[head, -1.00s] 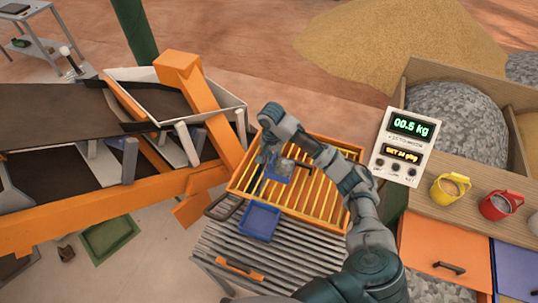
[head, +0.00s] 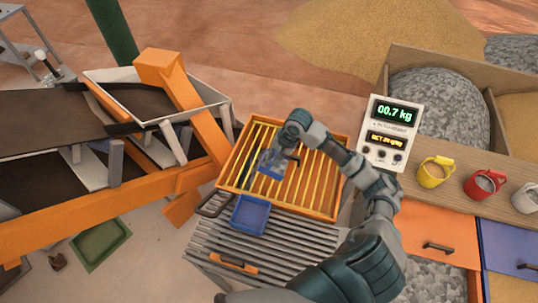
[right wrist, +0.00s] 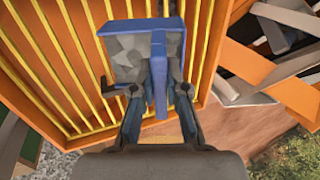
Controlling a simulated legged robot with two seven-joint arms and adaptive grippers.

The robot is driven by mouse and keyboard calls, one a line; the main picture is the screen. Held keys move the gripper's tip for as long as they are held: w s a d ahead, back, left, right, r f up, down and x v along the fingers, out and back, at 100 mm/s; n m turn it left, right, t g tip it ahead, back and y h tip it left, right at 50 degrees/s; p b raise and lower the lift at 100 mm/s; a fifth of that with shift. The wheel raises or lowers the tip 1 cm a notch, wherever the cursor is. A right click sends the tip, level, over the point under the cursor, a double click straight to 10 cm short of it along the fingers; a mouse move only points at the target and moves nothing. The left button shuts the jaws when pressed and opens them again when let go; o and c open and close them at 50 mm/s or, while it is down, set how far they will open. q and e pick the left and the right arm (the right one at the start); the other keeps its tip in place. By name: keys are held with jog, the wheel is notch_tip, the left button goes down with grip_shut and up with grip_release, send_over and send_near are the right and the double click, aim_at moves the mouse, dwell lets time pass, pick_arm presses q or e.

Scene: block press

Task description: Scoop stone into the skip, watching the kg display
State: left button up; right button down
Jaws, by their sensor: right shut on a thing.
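My right gripper (head: 281,152) is shut on the handle of a blue scoop (head: 271,163), above an orange frame with yellow bars (head: 318,185). In the right wrist view, the gripper (right wrist: 160,92) pinches the blue handle, and grey, stone-like material (right wrist: 130,55) shows at the scoop. I cannot tell how much of it is loose. The kg display (head: 391,128) reads 00.7 kg in green; its amber line is too small to read surely. Grey stone (head: 440,100) lies heaped in a wooden bay at the right. I cannot tell which container is the skip. My left gripper is out of view.
A blue tray (head: 251,215) sits on a grey slatted top (head: 270,248) in front of the frame. A yellow bucket (head: 435,172) and a red bucket (head: 484,184) stand on the wooden ledge. An orange-framed conveyor (head: 60,235) fills the left.

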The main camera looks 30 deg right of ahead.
jog(key=shift+s+d+f+t, duration=0.1)
jog(key=shift+s+d+t, duration=0.15)
jog(key=shift+s+t, duration=0.05)
jog(key=shift+s+b, duration=0.2)
jog(key=shift+b, duration=0.25)
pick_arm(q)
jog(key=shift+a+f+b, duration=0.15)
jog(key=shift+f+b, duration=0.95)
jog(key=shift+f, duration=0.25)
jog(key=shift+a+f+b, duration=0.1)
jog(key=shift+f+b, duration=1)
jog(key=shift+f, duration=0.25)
pick_arm(e)
jog(key=shift+s+d+t+y, duration=0.5)
jog(key=shift+s+t+y, duration=0.25)
jog(key=shift+t, duration=0.1)
jog(key=shift+s+d+t+y, duration=0.5)
jog(key=shift+s+t+y, duration=0.15)
jog(key=shift+s+t, duration=0.15)
jog(key=shift+s+d+t+y, duration=0.5)
jog(key=shift+s+t+y, duration=0.25)
jog(key=shift+t, duration=0.1)
